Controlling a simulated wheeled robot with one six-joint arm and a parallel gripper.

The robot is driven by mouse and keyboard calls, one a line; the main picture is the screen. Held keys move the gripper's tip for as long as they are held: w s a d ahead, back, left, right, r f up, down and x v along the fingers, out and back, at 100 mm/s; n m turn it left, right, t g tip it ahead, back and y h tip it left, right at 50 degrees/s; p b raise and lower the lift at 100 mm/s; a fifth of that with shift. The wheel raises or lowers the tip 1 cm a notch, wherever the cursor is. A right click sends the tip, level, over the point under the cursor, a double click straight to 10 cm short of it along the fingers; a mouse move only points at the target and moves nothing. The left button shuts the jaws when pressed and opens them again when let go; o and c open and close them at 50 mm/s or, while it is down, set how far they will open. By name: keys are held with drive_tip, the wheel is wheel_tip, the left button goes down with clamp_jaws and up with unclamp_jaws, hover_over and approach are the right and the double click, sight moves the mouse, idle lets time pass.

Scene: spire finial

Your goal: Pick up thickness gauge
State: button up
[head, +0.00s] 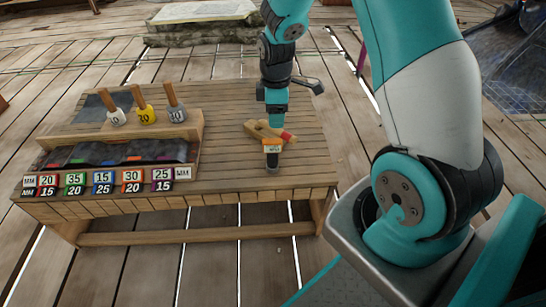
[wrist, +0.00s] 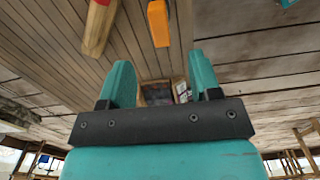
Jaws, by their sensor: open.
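On the table, in the head view, lie a small upright dark piece with an orange top (head: 272,150) and a tan wooden tool with a red band (head: 262,131) right beside it. I cannot tell for sure which is the thickness gauge. My gripper (head: 276,108) points down just behind and above them. In the wrist view my gripper (wrist: 160,75) has its two teal fingers apart, with nothing held between them. An orange piece (wrist: 158,23) and a wooden piece with a red end (wrist: 98,28) show beyond the fingertips, apart from them.
The slatted wooden table (head: 225,165) has a wooden rack (head: 190,130) at left with several handled tools and a row of numbered labels (head: 103,183). The table's right part is mostly clear. A stone block (head: 200,30) with a sheet on it stands behind.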

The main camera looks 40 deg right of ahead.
sight(273, 141)
wheel_tip(273, 141, down, 6)
drive_tip(key=shift+b, duration=0.75)
drive_tip(key=f, duration=0.1)
drive_tip(key=f+b, duration=0.1)
drive_tip(key=f, duration=0.1)
drive_tip(key=f+b, duration=0.1)
drive_tip(key=f, duration=0.1)
drive_tip(key=shift+w+a, duration=0.3)
drive_tip(key=shift+c, duration=0.4)
clamp_jaws()
